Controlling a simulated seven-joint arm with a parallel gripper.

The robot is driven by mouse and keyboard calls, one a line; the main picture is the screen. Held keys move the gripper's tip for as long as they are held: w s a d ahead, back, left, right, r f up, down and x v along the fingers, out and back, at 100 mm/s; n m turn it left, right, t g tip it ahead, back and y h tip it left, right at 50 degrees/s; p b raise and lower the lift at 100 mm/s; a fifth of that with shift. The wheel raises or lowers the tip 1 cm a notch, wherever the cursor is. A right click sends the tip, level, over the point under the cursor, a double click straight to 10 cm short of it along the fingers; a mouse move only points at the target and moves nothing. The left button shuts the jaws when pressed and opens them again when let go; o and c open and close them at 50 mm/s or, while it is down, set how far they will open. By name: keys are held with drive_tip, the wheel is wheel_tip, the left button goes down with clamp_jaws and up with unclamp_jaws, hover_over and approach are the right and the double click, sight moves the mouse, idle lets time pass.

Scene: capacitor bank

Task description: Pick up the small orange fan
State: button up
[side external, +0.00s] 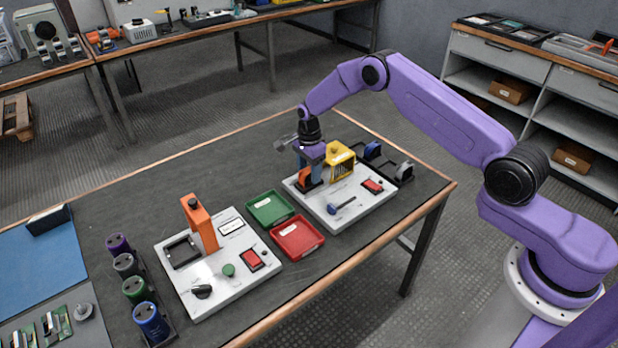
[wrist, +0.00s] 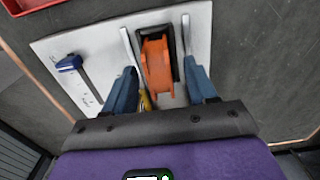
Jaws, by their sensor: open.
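The small orange fan (side external: 305,177) sits upright in a dark holder on the right-hand white board (side external: 333,217). In the wrist view the fan (wrist: 157,65) shows between the two fingers of my gripper (wrist: 160,45), one on its left and one on its right. A gap shows on both sides of the fan there. In the side view my gripper (side external: 311,160) points down right over the fan and hides part of it. The gripper is open and holds nothing.
A yellow caged block (side external: 340,159) stands close beside the gripper. Green (side external: 268,208) and red (side external: 297,237) trays lie to the left.

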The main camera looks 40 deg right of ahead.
drive_tip(key=shift+f, duration=0.25)
clamp_jaws()
drive_tip(key=shift+r, duration=0.1)
